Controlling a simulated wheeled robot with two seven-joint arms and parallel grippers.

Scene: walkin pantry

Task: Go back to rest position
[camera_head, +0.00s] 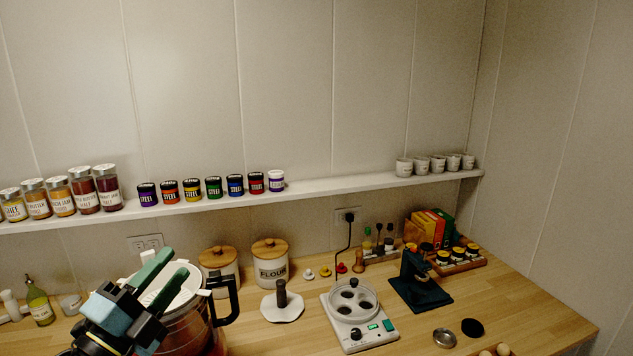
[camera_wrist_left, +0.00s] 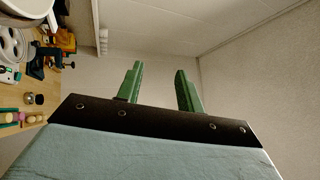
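My left gripper (camera_head: 172,262) is at the lower left of the head view, raised in front of a glass jug (camera_head: 190,322) with a dark handle. Its two green fingers point up and away. The left wrist view shows the same gripper (camera_wrist_left: 159,72) with its fingers apart and nothing between them. Bare wall and ceiling lie beyond the fingertips. My right gripper is in neither view.
A wooden counter (camera_head: 420,335) holds a flour canister (camera_head: 270,264), a white device with round wells (camera_head: 358,315), a dark stand (camera_head: 418,285) and a green bottle (camera_head: 39,304). A wall shelf (camera_head: 335,187) carries several jars and cups.

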